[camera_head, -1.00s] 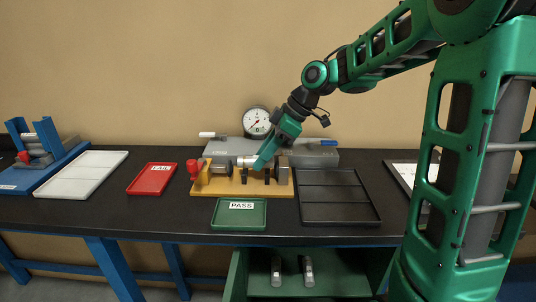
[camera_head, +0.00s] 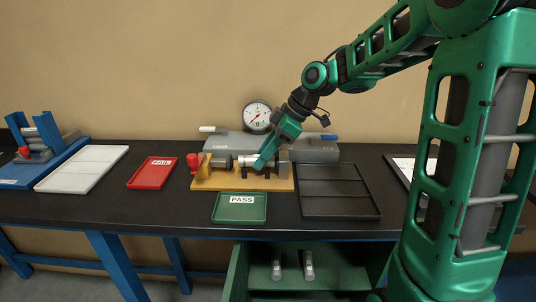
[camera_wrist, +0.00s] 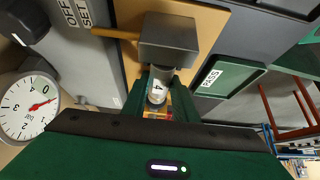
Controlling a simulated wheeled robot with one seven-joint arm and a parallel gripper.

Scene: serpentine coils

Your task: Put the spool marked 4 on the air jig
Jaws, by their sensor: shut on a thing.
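The spool marked 4 (camera_wrist: 157,86) is between the fingers of my gripper (camera_wrist: 157,100) in the wrist view, with its number facing the camera. In the head view the spool (camera_head: 247,160) lies level in the jig on the yellow-brown base (camera_head: 225,185), between the left part and the grey block (camera_head: 284,166). My gripper (camera_head: 261,163) comes down from the upper right and is shut on the spool. The fingers hide part of it. I cannot tell whether the spool rests on its supports. A round dial gauge (camera_head: 257,117) stands behind; its dial also shows in the wrist view (camera_wrist: 28,107).
A green PASS tray (camera_head: 239,218) lies in front of the jig, and a red FAIL tray (camera_head: 152,184) to its left. A dark divided tray (camera_head: 340,210) is at right, and a white tray (camera_head: 80,182) at far left. An open drawer below holds two cylinders.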

